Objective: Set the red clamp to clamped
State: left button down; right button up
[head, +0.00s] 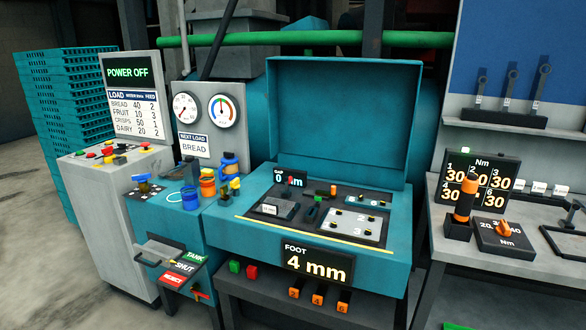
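I cannot pick out the red clamp with certainty. A small red handle (201,293) sticks out low on the front of the teal cabinet (195,235), below the TANK, SHUT and REJECT labels; it is too small to tell whether it is a clamp or how it is set. A red block (252,272) sits beside a green one (234,266) under the front edge of the teal machine (340,150). Neither of my grippers shows in the head view.
The machine's lid stands open over a dark panel (290,217). A grey console (105,210) reads POWER OFF on its screen (130,72). Teal crates (75,100) are stacked at the left. A grey bench (470,240) at the right holds an orange-handled tool (465,200). Floor at lower left is clear.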

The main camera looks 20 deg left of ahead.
aim_at(288, 179)
jog(key=i+j+z, duration=0.1)
jog(key=i+j, duration=0.15)
jog(key=i, duration=0.15)
jog(key=i+j, duration=0.35)
jog(key=i+l+z, duration=0.05)
